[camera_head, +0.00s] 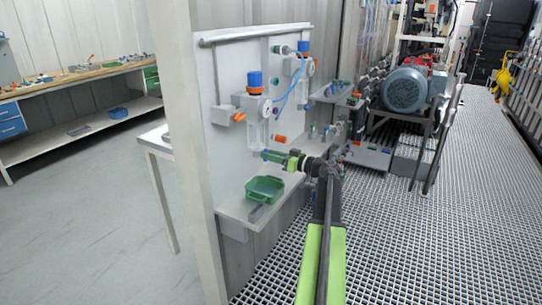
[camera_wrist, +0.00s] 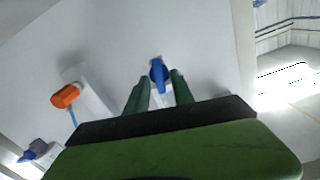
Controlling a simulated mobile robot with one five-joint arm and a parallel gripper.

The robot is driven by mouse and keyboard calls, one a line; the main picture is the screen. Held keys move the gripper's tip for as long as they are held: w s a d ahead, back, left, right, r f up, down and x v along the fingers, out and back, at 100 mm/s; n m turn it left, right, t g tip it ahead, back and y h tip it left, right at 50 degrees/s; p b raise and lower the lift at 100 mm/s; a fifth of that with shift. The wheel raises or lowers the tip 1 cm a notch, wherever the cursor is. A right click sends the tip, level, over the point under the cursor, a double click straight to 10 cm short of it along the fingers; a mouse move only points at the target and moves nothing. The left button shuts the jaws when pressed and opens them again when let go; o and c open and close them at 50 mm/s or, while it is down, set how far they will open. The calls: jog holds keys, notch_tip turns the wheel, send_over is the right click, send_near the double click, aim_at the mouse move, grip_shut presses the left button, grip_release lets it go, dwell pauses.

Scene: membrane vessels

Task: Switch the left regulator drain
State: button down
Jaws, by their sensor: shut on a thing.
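The left regulator (camera_head: 257,108) is mounted on the pale panel, with a blue cap on top and a clear bowl below. My gripper (camera_head: 266,155) reaches in from the right, with its green fingers at the bottom of that regulator. In the wrist view a small blue drain lever (camera_wrist: 158,74) stands between the two green fingertips of my gripper (camera_wrist: 160,83). The fingers are shut on the lever. In the head view the lever is hidden by my gripper.
A second regulator (camera_head: 298,68) hangs to the right on the panel. A green bin (camera_head: 264,189) stands on the shelf below my gripper. An orange knob (camera_wrist: 65,96) sits left of the fingers in the wrist view. Open grating floor (camera_head: 400,240) lies to the right.

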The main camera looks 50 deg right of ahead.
jog(key=shift+m, duration=0.4)
jog(key=shift+d+f+m, duration=0.1)
jog(key=shift+f+m, duration=0.1)
jog(key=shift+m, duration=3.55)
jog(key=shift+d+f+m, duration=0.1)
jog(key=shift+f+m, duration=0.1)
jog(key=shift+m, duration=3.55)
jog(key=shift+b, duration=0.3)
jog(key=c, duration=1.5)
grip_release()
jog(key=shift+o, duration=0.2)
